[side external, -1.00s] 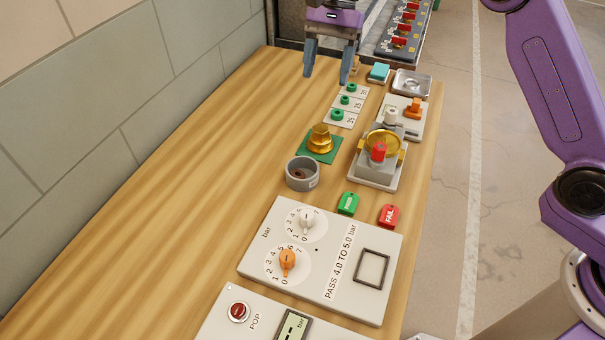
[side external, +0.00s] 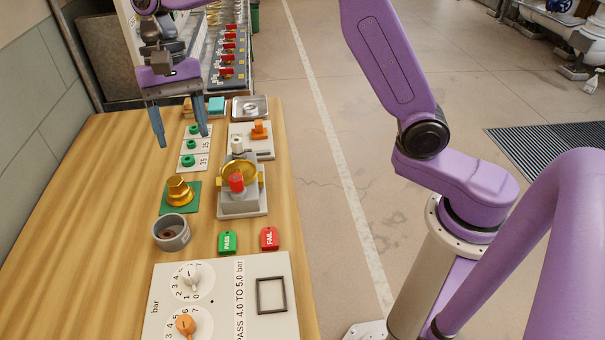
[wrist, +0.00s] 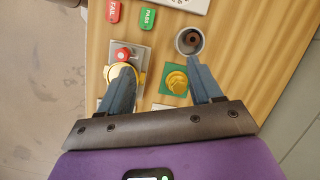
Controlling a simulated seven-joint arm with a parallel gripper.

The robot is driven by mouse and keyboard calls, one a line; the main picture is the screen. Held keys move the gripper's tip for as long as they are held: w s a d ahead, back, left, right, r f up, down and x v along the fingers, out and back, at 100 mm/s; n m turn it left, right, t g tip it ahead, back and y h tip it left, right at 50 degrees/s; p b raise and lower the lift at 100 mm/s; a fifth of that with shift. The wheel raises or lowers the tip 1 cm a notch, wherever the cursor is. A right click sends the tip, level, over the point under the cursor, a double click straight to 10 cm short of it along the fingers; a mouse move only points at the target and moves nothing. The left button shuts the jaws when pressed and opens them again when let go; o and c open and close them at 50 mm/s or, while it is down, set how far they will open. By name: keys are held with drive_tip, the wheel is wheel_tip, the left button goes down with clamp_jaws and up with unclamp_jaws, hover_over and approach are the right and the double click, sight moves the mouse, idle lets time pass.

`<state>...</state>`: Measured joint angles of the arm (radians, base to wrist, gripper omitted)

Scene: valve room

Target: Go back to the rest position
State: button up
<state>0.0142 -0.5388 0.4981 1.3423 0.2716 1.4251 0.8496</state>
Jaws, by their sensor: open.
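My gripper (side external: 182,138) is purple with two blue-grey fingers. It hangs above the far part of the wooden bench, fingers spread apart with nothing between them. In the side view it appears by the cards with green rings (side external: 190,146). In the wrist view the open fingers (wrist: 158,68) point toward the brass bell-shaped part on its green pad (wrist: 176,82) and the red-topped yellow valve fixture (wrist: 122,55). The left finger partly covers the fixture. I cannot tell the exact height above the bench.
A grey cup (side external: 171,232), a green PASS tag (side external: 227,242), a red FAIL tag (side external: 269,238) and a dial panel (side external: 225,310) lie nearer. A metal tray (side external: 250,107) and a rack with red handles (side external: 228,60) are at the back. The bench's left side is clear.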

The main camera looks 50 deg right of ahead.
drive_tip(key=s+d+f+n+t, duration=0.1)
drive_tip(key=s+d+n, duration=0.4)
drive_tip(key=s, duration=0.5)
drive_tip(key=s+d+f+n+t+h, duration=0.1)
drive_tip(key=s+d+f+n, duration=0.1)
drive_tip(key=s+d+n, duration=0.4)
drive_tip(key=s+d+f+n+t, duration=0.1)
drive_tip(key=s+d+n, duration=0.5)
drive_tip(key=s, duration=0.7)
drive_tip(key=shift+s+d+f+h, duration=0.3)
drive_tip(key=shift+d+f, duration=0.55)
drive_tip(key=shift+d, duration=0.35)
